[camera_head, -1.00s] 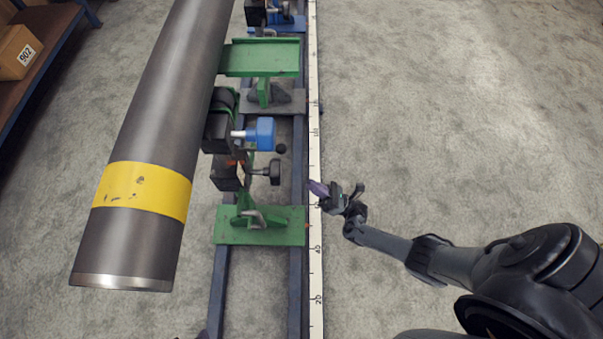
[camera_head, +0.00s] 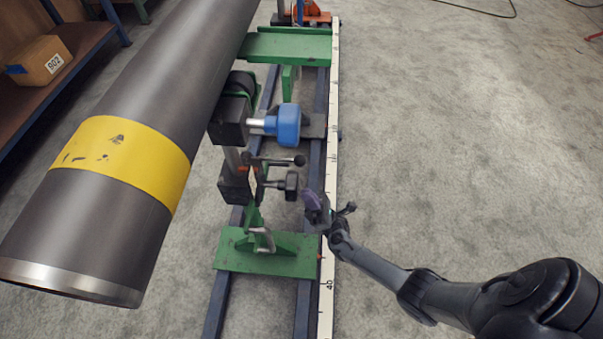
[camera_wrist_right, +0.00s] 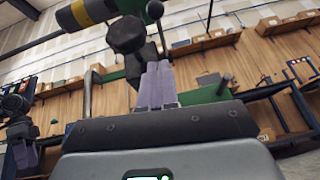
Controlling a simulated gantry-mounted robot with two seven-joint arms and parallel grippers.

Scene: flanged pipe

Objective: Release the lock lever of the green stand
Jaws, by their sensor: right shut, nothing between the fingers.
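The green stand (camera_head: 265,252) has its base on the dark rails and holds the front part of the grey pipe. A thin lever with a black ball end (camera_head: 299,160) sticks out to the right from its post, above a black knob (camera_head: 291,185). My right gripper (camera_head: 313,203) is shut and empty, just right of and below that knob. In the right wrist view its purple fingers (camera_wrist_right: 156,88) stand together below the black knob (camera_wrist_right: 127,36), with the ball-ended lever (camera_wrist_right: 155,12) beyond; contact cannot be told. My left gripper (camera_wrist_right: 22,155) shows partly at the left there.
The grey pipe (camera_head: 205,75) with a yellow band runs along the left. A blue knob (camera_head: 289,125) stands above the lever. A second green stand (camera_head: 288,47) is farther back. A white ruler strip (camera_head: 329,250) edges the rails; the floor to the right is clear.

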